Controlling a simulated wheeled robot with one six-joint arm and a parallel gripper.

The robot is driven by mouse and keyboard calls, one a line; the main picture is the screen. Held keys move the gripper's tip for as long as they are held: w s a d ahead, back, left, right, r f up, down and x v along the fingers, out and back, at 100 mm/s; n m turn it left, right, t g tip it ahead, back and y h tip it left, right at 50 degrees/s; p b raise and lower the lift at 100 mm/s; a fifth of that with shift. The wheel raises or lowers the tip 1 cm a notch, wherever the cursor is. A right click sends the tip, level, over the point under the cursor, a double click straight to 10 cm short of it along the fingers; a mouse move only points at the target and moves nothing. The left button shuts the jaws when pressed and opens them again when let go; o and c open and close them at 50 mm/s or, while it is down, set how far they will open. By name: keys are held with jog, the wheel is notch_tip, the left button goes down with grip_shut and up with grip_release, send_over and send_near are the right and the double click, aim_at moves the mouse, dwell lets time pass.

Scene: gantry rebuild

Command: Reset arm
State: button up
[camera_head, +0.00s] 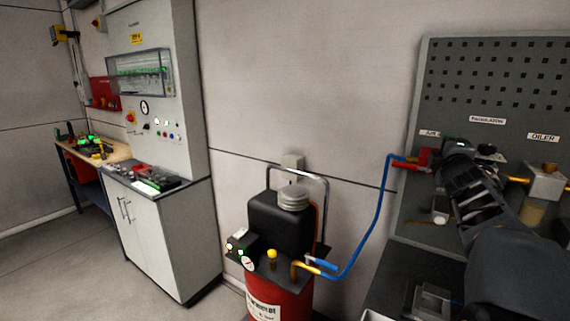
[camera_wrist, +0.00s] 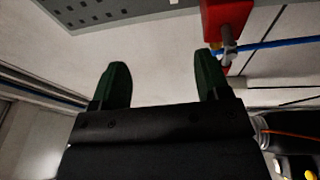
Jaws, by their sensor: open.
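My gripper (camera_wrist: 162,85) shows in the wrist view with two dark green fingers spread apart and nothing between them. Pale wall lies behind the gap. A red block (camera_wrist: 228,22) with a metal fitting and a blue hose (camera_wrist: 283,43) is just beyond the right finger. In the head view my dark arm reaches up from the lower right in front of the pegboard, and the gripper's fingertips cannot be made out there. The red valve block (camera_head: 420,160) is at the left of the arm's end, with the blue hose (camera_head: 379,215) running down from it.
A pegboard (camera_head: 505,70) stands behind my arm, with an oiler (camera_head: 545,182) at the right. A red compressor tank (camera_head: 268,298) with a black motor cover (camera_head: 279,225) stands at the centre. A grey cabinet (camera_head: 172,235) and a workbench (camera_head: 120,152) are at the left. Floor at lower left is clear.

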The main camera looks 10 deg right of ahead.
jog(key=s+a+f+m+g+y, duration=0.2)
jog(key=a+f+m+g, duration=0.15)
jog(key=a+f, duration=0.4)
jog(key=s+a+f+m+g+y, duration=0.1)
jog(key=s+a+f+m+g, duration=0.2)
jog(key=a+f+m, duration=0.35)
jog(key=s+a+f+m+g+y, duration=0.2)
jog(key=s+a+f+g+y, duration=0.3)
jog(key=s+a+f, duration=1)
jog(key=shift+a+f+g, duration=0.3)
jog(key=shift+f+g, duration=0.3)
jog(key=shift+g, duration=0.45)
